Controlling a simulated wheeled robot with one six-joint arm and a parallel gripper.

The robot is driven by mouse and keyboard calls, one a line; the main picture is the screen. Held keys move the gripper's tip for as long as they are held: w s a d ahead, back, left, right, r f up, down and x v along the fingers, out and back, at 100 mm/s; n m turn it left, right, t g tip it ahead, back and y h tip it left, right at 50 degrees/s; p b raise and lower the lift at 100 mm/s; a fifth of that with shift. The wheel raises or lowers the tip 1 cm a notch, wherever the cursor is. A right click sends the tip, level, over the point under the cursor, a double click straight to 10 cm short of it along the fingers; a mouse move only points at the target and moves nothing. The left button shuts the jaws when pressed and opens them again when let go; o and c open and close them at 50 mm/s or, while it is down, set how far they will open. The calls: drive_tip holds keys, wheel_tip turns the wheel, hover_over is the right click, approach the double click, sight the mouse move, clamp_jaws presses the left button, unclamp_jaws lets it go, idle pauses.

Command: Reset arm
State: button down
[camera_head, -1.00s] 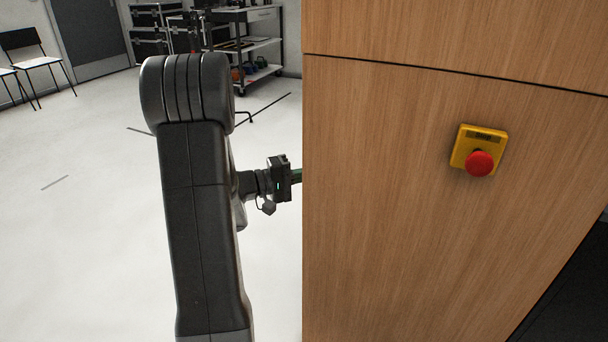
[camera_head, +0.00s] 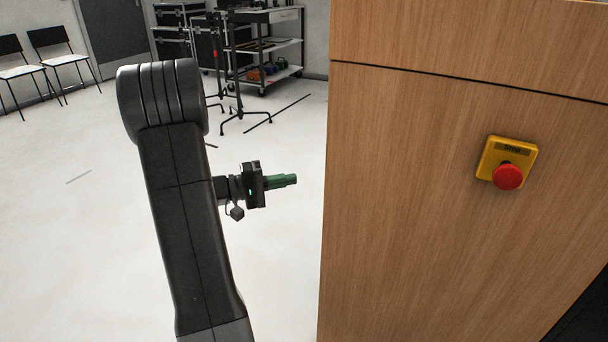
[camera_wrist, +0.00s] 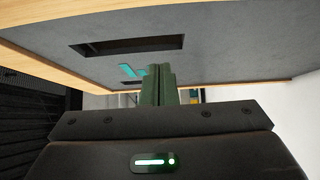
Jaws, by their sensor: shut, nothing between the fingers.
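My gripper (camera_head: 294,180) shows in the head view at the end of my dark arm, with green fingers pointing right. It is shut and empty, in open air to the left of the wooden cabinet's edge, with a gap between them. In the wrist view my gripper (camera_wrist: 160,70) shows its green fingers together, in front of a grey surface with a dark rectangular slot. A small teal piece (camera_wrist: 132,71) shows just left of the fingertips in that view; I cannot tell what it is.
The wooden cabinet (camera_head: 420,210) fills the right side and bears a yellow stop box with a red button (camera_head: 508,177). A shelf cart (camera_head: 265,45), a thin stand, black cases and chairs (camera_head: 70,58) stand far back. The pale floor at left is clear.

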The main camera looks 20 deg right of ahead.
drive_tip(key=shift+w+a, duration=0.1)
drive_tip(key=shift+a, duration=0.7)
drive_tip(key=s+d+b, duration=0.1)
drive_tip(key=s+d, duration=0.2)
drive_tip(key=d, duration=0.8)
drive_tip(key=shift+d+b, duration=0.35)
drive_tip(key=shift+d, duration=0.05)
